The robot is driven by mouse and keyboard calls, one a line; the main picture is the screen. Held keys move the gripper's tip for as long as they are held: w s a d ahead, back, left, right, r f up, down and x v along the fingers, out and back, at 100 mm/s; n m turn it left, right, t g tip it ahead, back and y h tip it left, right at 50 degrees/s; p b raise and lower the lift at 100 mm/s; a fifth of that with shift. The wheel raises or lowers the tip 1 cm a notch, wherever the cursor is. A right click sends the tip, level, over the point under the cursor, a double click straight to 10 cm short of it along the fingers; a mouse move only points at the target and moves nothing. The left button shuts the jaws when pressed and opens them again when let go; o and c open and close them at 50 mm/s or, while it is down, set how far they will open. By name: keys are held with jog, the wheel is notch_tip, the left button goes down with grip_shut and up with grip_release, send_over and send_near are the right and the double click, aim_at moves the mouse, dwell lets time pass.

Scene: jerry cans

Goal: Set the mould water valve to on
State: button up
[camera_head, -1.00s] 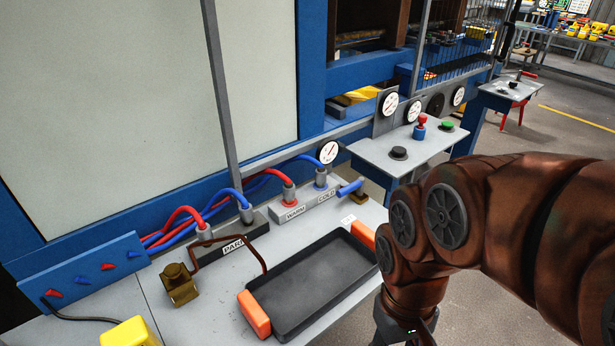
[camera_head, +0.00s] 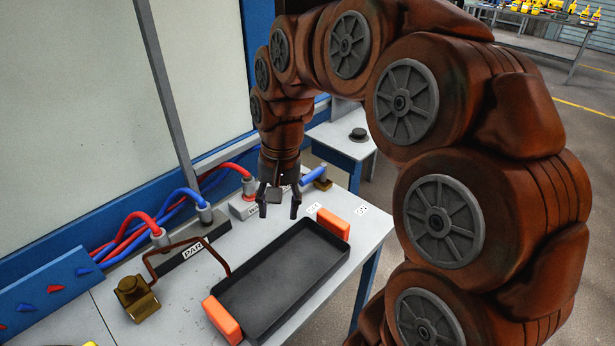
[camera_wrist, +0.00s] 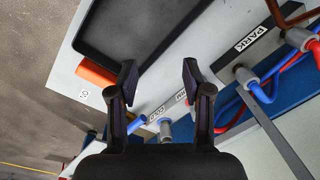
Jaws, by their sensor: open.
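A valve with a blue bar handle (camera_head: 313,175) on a brass body (camera_head: 323,184) sits at the back right of the grey bench, beside the COLD block. I can read no name on the valve. Its blue handle (camera_wrist: 136,124) also shows in the wrist view, partly behind the left finger. My gripper (camera_head: 279,203) points down over the bench, left of the valve and in front of the WARM and COLD blocks, which it partly hides. In the wrist view my gripper (camera_wrist: 159,72) is open, with nothing between its fingers.
A black tray (camera_head: 262,295) with orange end handles lies in front. A PARK block (camera_head: 190,254) with red and blue hoses is at left. A brass piece (camera_head: 136,296) with a bent brown rod stands beside it. A side table (camera_head: 345,142) with a black knob lies beyond the valve.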

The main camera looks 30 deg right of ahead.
jog(key=w+d+f+m, duration=0.1)
jog(key=w+d+m, duration=0.3)
jog(key=w+d, duration=0.45)
jog(key=m+t+b, duration=0.2)
jog(key=m, duration=0.3)
send_over(308, 176)
jog(key=s, duration=0.2)
jog(key=x, duration=0.2)
jog(key=shift+h, duration=0.3)
jog(key=shift+d+p+x, duration=0.15)
jog(key=shift+p+x, duration=0.4)
jog(key=shift+x, duration=1.45)
jog(key=shift+d+p+x, duration=0.2)
jog(key=shift+p+x, duration=0.35)
jog(key=shift+x, duration=1.5)
grip_shut()
